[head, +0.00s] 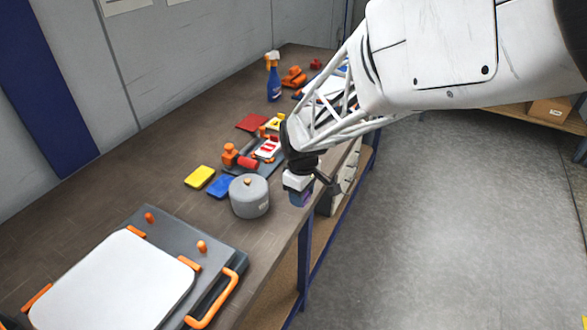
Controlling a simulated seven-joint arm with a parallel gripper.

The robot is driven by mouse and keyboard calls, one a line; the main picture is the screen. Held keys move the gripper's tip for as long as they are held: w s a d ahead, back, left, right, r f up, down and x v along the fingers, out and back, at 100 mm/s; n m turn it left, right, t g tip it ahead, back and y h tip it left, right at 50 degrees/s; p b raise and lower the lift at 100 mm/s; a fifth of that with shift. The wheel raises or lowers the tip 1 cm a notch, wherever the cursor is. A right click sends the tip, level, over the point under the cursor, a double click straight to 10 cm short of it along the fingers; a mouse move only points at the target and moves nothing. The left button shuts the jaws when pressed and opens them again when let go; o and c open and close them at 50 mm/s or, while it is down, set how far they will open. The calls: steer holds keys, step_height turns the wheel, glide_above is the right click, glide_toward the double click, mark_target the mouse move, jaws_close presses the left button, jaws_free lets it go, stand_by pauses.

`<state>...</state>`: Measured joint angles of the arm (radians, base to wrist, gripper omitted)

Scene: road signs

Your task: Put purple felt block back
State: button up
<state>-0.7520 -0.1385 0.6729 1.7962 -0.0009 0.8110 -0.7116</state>
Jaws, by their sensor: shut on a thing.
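My gripper (299,186) is at the table's right-hand edge, to the right of the grey pot. It is shut on the purple felt block (300,198), which shows just below the white fingers and is partly hidden by them. The block appears to be held in the air, pointing down; its height above or beside the edge is hard to judge. A yellow block (200,177) and a blue block (221,186) lie on the table to the left of the pot.
The lidded grey pot (249,198) stands close to my gripper. Orange and red tools (240,159) lie behind it, with a red flat piece (252,123) and blue spray bottle (273,82) farther back. A white panel (112,285) with orange clips fills the near table. The left tabletop (95,190) is bare.

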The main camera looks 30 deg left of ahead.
steer(key=shift+s+a+r+n, duration=0.1)
steer(key=shift+s+a+n, duration=0.2)
steer(key=shift+s, duration=0.5)
steer(key=shift+s+a+r+n, duration=0.1)
steer(key=shift+s+a+n, duration=0.2)
steer(key=shift+s, duration=0.5)
steer(key=shift+f, duration=0.1)
glide_above(278, 182)
steer(key=shift+f, duration=0.7)
steer(key=shift+f, duration=1.75)
steer(key=shift+f, duration=0.1)
